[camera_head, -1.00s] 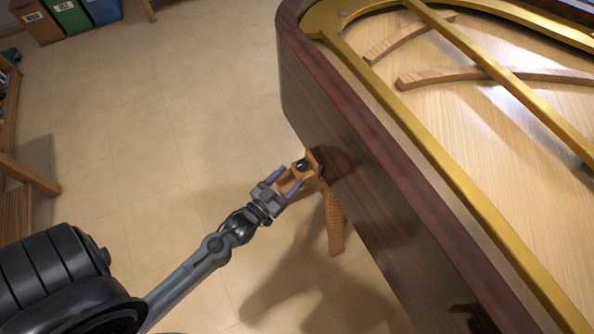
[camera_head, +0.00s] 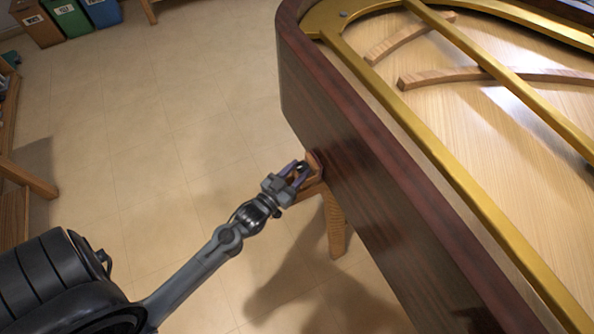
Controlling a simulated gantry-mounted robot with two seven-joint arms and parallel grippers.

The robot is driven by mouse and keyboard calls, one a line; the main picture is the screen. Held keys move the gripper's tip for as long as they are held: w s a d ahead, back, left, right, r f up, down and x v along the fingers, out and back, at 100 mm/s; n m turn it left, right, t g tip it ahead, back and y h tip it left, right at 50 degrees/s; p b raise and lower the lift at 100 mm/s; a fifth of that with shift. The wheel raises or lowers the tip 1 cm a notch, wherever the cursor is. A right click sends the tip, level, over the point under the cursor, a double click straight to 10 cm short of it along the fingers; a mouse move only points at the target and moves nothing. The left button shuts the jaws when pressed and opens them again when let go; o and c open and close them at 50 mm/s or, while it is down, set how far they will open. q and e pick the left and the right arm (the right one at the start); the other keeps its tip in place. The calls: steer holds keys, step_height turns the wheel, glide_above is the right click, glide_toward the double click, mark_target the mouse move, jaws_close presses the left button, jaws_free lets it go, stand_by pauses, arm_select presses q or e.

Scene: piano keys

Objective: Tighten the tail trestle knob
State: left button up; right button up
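The tail trestle (camera_head: 335,222) is a light wooden support under the curved tail of the dark wooden piano case (camera_head: 360,190). Its small dark knob (camera_head: 301,167) sits on the trestle's upper wooden block (camera_head: 314,166), just outside the case's side. My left gripper (camera_head: 299,170) reaches in from the lower left, its two purple-grey fingers on either side of the knob. The fingers look closed in on the knob and hide most of it. My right gripper is not in view.
The piano's gold frame (camera_head: 432,148) and wooden soundboard (camera_head: 500,140) fill the right side. Brown, green and blue bins (camera_head: 66,17) stand at the top left. A wooden piece of furniture (camera_head: 28,177) is at the left edge. The tiled floor (camera_head: 180,110) between is clear.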

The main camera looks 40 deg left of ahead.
arm_select(q)
steer(key=shift+c, duration=1.3)
